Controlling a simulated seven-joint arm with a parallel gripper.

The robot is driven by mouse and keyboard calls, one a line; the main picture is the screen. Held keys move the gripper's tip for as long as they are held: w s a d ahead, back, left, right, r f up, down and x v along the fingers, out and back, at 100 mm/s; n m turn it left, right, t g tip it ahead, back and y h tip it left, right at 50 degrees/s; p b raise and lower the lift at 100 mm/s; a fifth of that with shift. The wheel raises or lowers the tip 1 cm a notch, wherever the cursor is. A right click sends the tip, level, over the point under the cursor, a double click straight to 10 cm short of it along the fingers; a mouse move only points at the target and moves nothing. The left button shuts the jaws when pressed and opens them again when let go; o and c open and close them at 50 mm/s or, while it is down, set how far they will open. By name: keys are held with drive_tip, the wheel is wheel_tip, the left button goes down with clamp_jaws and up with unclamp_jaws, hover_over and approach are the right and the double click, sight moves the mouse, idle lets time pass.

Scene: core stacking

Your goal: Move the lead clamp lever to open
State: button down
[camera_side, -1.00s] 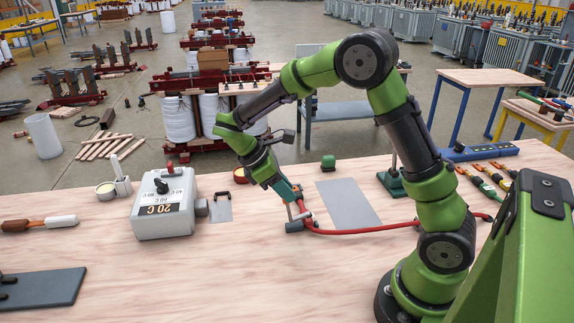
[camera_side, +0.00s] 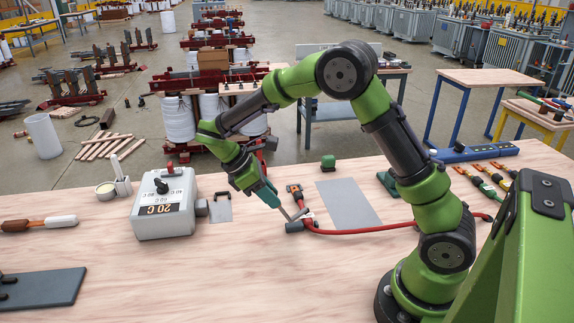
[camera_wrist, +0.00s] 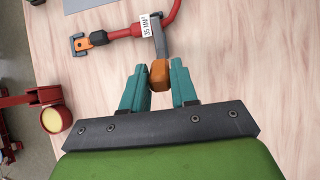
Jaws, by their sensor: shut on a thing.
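The red lead (camera_side: 370,231) lies on the table, its clamp end near my gripper (camera_side: 293,218) in the side view. In the wrist view the lead (camera_wrist: 170,14) carries a white "35 MM²" label (camera_wrist: 146,26) and a branch ending in an orange and grey lug (camera_wrist: 80,44). A grey clamp lever (camera_wrist: 161,42) with an orange tip (camera_wrist: 159,75) points back toward me. My gripper (camera_wrist: 160,88) has its teal fingers on both sides of the orange tip and is shut on it. In the side view the fingers partly hide the lever.
A grey sheet (camera_side: 349,203) lies to the right. A red and yellow round object (camera_wrist: 53,119) is left in the wrist view. The table in front is clear.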

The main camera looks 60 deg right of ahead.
drive_tip(key=shift+w+a+f, duration=0.3)
drive_tip(key=shift+w+a, duration=0.35)
drive_tip(key=shift+a, duration=0.15)
drive_tip(key=shift+f, duration=0.1)
drive_tip(key=shift+w+a+f, duration=0.35)
drive_tip(key=shift+f, duration=0.15)
drive_tip(key=shift+w+a+f, duration=0.3)
drive_tip(key=shift+f, duration=0.35)
drive_tip(key=shift+w+a+f, duration=0.2)
drive_tip(key=shift+f, duration=0.55)
drive_tip(key=shift+w+a+f, duration=0.15)
drive_tip(key=shift+w+f, duration=0.05)
drive_tip(key=shift+f, duration=0.55)
